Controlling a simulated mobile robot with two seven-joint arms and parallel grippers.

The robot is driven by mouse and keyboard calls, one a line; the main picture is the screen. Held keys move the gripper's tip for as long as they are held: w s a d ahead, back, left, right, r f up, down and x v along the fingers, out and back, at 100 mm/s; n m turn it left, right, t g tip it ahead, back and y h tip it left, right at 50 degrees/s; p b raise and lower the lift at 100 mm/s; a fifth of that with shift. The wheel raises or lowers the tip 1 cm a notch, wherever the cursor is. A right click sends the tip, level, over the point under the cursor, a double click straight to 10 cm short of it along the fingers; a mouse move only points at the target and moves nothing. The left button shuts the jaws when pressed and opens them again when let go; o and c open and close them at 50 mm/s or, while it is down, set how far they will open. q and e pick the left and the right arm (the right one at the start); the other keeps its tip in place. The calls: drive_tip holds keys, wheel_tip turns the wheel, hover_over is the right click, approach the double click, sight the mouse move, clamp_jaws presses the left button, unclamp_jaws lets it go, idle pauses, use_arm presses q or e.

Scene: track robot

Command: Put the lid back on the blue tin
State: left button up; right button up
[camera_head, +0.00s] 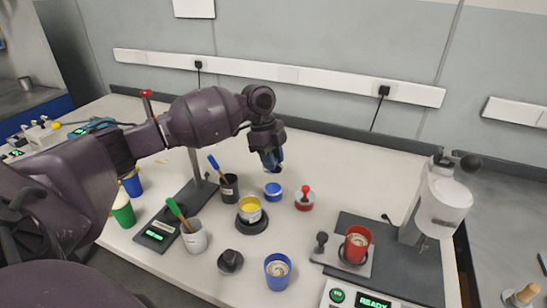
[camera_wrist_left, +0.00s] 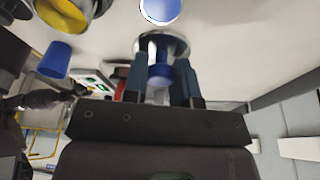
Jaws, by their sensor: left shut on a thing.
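The blue tin (camera_head: 272,191) stands on the white bench, with a blue round top facing up. It also shows as a pale blue disc with a light rim at the top of the left wrist view (camera_wrist_left: 160,9). My left gripper (camera_head: 272,166) is above and just behind it, pointing down. In the wrist view its fingers (camera_wrist_left: 161,75) are shut on the blue knob of the lid (camera_wrist_left: 160,45), a grey round disc. The lid is held off the bench, apart from the tin. In the head view the lid is mostly hidden by the gripper. My right gripper is not in view.
A red tin (camera_head: 305,204) with a red knob stands right of the blue tin. A yellow-filled tin (camera_head: 249,210) and a black pot (camera_head: 229,190) with a blue-handled tool are left. A blue cup (camera_head: 277,272) and red cup (camera_head: 356,246) stand nearer. Bench behind is clear.

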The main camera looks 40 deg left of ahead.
sight(273, 172)
use_arm(q)
drive_tip(key=shift+s+d+r, duration=0.1)
drive_tip(key=shift+s+d, duration=0.1)
drive_tip(key=shift+f, duration=0.5)
drive_tip(key=shift+f+b, duration=1)
drive_tip(key=shift+f, duration=0.65)
drive_tip(key=shift+w+f+b, duration=0.1)
drive_tip(key=shift+f+b, duration=0.2)
drive_tip(key=shift+f, duration=0.7)
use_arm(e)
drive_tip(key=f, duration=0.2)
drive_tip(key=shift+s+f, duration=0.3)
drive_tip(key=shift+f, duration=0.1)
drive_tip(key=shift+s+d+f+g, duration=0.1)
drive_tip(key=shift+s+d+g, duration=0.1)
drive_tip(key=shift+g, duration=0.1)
